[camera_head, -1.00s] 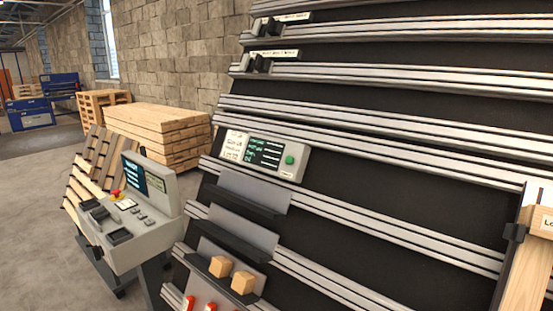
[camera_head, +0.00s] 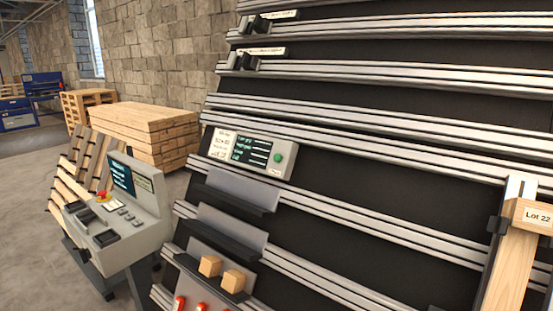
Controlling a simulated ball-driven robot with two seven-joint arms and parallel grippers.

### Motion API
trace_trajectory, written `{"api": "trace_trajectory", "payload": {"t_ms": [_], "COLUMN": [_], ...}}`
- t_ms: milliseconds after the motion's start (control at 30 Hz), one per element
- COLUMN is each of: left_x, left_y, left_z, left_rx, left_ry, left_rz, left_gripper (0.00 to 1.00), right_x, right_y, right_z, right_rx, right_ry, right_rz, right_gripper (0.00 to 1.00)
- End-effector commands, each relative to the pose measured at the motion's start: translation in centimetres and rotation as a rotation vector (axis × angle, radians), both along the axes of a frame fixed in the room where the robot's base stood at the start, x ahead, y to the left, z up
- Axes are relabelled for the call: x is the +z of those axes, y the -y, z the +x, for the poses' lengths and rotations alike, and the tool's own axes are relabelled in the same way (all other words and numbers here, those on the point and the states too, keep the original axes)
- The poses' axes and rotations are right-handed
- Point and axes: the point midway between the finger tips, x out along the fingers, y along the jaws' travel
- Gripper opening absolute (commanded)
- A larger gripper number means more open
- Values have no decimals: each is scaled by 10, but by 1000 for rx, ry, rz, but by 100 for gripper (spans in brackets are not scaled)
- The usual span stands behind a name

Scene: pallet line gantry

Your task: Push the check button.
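A grey control panel (camera_head: 248,151) is mounted on the slanted rail rack, left of the view's middle. It has a white label on its left, a dark screen with green text, and a round green button (camera_head: 278,157) at its right end. Small lettering below the button is too small to read, so I cannot confirm it is the check button. Nothing covers the button. Neither of my grippers shows in this view.
Below the panel are grey shelves (camera_head: 234,193), with wooden blocks (camera_head: 210,266) on the lowest. A console (camera_head: 122,213) with a red-topped button stands left. A wooden post (camera_head: 512,262) with a "Lot 22" block is right. Stacked timber (camera_head: 145,132) stands behind.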

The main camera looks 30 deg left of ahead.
Motion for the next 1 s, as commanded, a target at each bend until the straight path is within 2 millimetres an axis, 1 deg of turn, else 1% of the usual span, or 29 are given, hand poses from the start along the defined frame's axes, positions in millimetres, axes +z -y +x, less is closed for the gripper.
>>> {"api": "trace_trajectory", "payload": {"t_ms": [33, 67, 100, 167, 200, 233, 1000], "left_x": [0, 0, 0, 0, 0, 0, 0], "left_y": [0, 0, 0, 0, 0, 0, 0], "left_z": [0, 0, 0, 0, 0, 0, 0], "left_rx": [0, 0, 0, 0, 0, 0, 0], "left_ry": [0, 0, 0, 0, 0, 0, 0], "left_rz": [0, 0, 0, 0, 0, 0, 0], "left_gripper": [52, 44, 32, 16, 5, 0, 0], "right_x": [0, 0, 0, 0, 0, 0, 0], "right_y": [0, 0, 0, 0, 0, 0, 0], "right_z": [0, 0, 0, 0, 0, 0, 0], "right_rx": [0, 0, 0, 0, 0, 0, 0], "right_ry": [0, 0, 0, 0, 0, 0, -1], "right_rz": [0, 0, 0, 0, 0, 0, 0], "right_gripper": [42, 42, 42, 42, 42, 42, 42]}}
